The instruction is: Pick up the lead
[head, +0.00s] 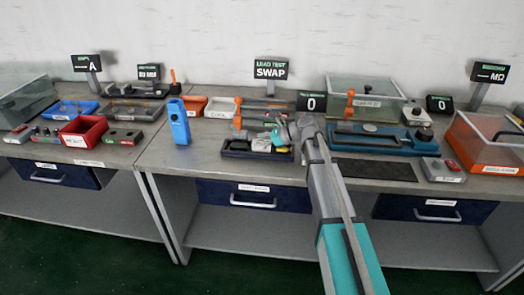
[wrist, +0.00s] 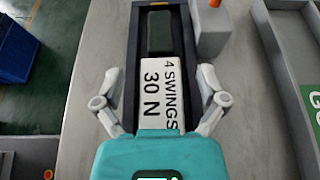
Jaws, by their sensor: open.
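I cannot clearly pick out the lead in either view. My gripper (head: 279,136) is over the dark tray (head: 235,154) at the middle of the bench in the head view. The block sits in a long dark fixture (wrist: 133,50). I see no lead between the fingers. The teal gripper body hides the near end of the block.
A grey post (wrist: 211,30) stands right of the fixture. The "LEAD TEST SWAP" sign (head: 270,69) stands behind.

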